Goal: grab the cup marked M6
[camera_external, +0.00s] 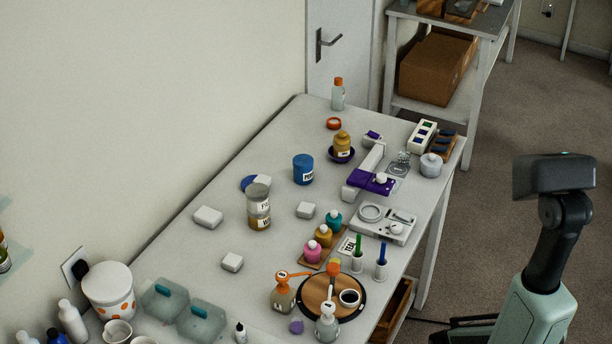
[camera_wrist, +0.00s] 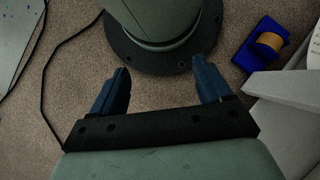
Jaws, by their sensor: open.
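Several labelled cups stand on the table in the external view: a blue cup (camera_external: 303,172), an upper clear cup (camera_external: 258,203) stacked on an amber one (camera_external: 259,223), and a yellow one (camera_external: 342,147) in a dark blue dish. Their labels are too small to read surely, so I cannot tell which is M6. My gripper (camera_wrist: 160,72) is open and empty in the wrist view, its two blue fingers wide apart above the carpet and my base. In the external view my arm is right of the table, away from the cups; its fingers cannot be made out there.
The table (camera_external: 200,259) holds white blocks, a round wooden board (camera_external: 311,298) with bottles around it, a purple-and-white device (camera_external: 371,181), a scale (camera_external: 385,222) and small coloured bottles. A shelf with a cardboard box (camera_external: 436,68) stands behind. Some tabletop around the blue cup is clear.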

